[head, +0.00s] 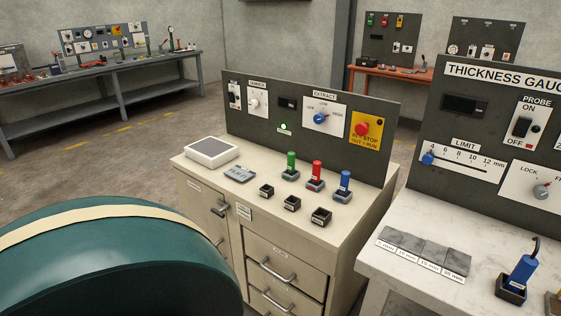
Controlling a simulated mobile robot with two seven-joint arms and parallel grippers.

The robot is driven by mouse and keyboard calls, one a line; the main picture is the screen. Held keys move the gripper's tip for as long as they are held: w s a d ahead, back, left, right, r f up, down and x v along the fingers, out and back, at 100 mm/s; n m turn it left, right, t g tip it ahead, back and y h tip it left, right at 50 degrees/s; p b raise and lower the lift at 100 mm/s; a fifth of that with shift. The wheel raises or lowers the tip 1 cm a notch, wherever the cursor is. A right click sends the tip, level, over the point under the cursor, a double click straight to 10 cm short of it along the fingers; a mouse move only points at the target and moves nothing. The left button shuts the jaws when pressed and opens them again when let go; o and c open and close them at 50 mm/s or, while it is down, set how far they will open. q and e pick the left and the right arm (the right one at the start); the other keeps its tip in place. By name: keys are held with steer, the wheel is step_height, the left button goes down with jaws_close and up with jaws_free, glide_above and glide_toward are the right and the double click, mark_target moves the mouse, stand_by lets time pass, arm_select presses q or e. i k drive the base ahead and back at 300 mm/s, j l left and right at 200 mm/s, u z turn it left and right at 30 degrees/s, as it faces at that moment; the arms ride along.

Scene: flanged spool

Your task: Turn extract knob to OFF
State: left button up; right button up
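The extract knob (320,118) is a blue knob on a white plate under an EXTRACT label. It is on the dark upright panel (232,108) at the back of a beige cabinet, in the middle of the head view. LOW shows above the knob and HIGH to its right. Neither of my grippers is in view.
A red button on a yellow plate (362,128) is right of the knob. Green, red and blue handled pieces stand on the cabinet top (225,176). A large teal rounded body (120,262) fills the lower left. A thickness gauge bench (405,268) stands at right.

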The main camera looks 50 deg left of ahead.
mark_target(319, 118)
steer(key=k+j, duration=0.1)
steer(key=j, duration=0.35)
steer(key=k+j, duration=0.1)
steer(key=j, duration=0.4)
steer(key=k+j, duration=0.1)
steer(key=j, duration=0.35)
steer(key=k+j, duration=0.1)
steer(key=j, duration=0.35)
steer(key=k+j, duration=0.1)
steer(key=j, duration=0.35)
steer(key=k+j, duration=0.1)
steer(key=j, duration=0.4)
steer(key=k+j, duration=0.1)
steer(key=j, duration=0.35)
steer(key=k+j, duration=0.2)
steer(key=j, duration=0.2)
steer(key=k+j, duration=0.45)
steer(key=j, duration=0.3)
steer(key=k+j, duration=0.2)
steer(key=j, duration=0.2)
steer(key=i+l, duration=0.15)
steer(key=l, duration=0.2)
steer(key=i+l, duration=0.15)
steer(key=l, duration=0.2)
steer(key=i+l, duration=0.15)
steer(key=l, duration=0.2)
steer(key=i+l, duration=0.15)
steer(key=l, duration=0.2)
steer(key=i+l, duration=0.15)
steer(key=l, duration=0.2)
